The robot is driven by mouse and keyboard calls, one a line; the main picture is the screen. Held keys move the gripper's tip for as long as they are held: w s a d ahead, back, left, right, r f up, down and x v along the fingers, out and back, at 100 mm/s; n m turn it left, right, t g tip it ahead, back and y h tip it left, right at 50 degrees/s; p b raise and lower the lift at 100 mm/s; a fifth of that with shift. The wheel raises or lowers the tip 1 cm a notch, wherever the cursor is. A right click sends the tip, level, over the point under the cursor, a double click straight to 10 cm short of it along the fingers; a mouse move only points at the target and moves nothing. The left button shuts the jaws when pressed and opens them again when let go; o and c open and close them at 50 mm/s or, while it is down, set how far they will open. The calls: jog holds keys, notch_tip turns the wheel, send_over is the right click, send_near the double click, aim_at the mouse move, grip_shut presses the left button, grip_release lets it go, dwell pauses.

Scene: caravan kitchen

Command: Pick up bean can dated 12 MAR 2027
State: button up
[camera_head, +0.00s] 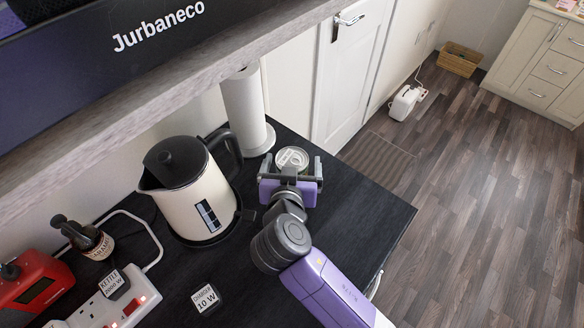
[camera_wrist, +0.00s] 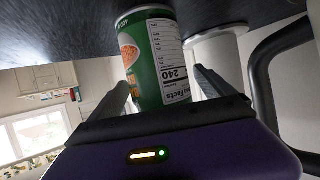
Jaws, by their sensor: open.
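A can (camera_head: 292,158) stands on the dark worktop near its far edge; only its metal lid and a little of its side show in the head view. In the wrist view the can (camera_wrist: 157,60) has a green label with a bean picture and a white nutrition panel. No date is readable in either view. My gripper (camera_head: 291,168) is open and low over the worktop, with one finger on each side of the can. In the wrist view the fingers (camera_wrist: 163,85) flank the can, and I cannot tell whether they touch it.
A paper towel roll (camera_head: 245,105) stands just behind and left of the can. A cream kettle (camera_head: 195,190) is close on the left. A shelf (camera_head: 150,85) overhangs the back.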

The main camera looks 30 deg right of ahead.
jog(key=shift+x, duration=1.1)
grip_shut()
